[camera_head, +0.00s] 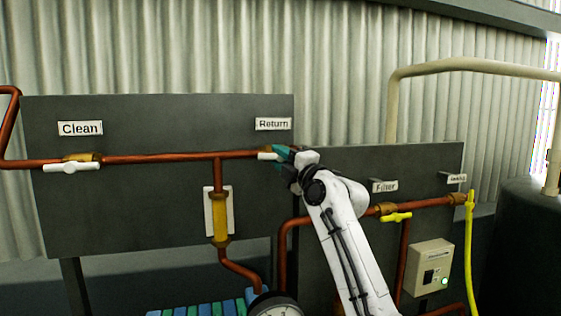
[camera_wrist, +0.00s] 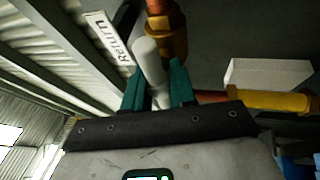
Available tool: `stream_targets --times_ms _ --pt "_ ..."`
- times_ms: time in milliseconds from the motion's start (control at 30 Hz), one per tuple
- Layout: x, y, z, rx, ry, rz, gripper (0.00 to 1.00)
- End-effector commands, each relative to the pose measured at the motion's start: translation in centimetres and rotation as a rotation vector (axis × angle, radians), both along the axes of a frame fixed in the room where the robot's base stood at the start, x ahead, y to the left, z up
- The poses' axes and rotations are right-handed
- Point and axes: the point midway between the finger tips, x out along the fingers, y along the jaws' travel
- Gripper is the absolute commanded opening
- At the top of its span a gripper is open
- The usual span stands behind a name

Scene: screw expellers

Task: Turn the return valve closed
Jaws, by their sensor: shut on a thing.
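The return valve's white handle (camera_head: 268,156) sits under the "Return" label (camera_head: 273,124) at the right end of the upper copper pipe. It lies roughly along the pipe in the head view. My gripper (camera_head: 283,153) is at this handle with its teal fingers. In the wrist view, the white handle (camera_wrist: 151,62) runs between the two teal fingers of my gripper (camera_wrist: 158,88), which are shut on it. The brass valve body (camera_wrist: 172,35) is just beyond the fingers. My gripper hides part of the valve in the head view.
Left on the same pipe is the "Clean" valve with a white handle (camera_head: 71,167). A yellow sight tube (camera_head: 220,216) hangs below the pipe. Right are the yellow-handled "Filter" valve (camera_head: 397,217), a yellow hose (camera_head: 470,250) and a switch box (camera_head: 430,267). A gauge (camera_head: 276,307) is low in front.

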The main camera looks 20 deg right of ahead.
Motion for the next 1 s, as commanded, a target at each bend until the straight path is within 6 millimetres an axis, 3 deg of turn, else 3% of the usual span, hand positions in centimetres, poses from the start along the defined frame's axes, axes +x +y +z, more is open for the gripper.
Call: stream_targets --times_ms 233,1000 --pt "0.02 0.10 -0.58 0.161 -0.002 -0.001 0.00" --pt "0.02 0.33 0.26 0.894 -0.001 0.000 0.00"
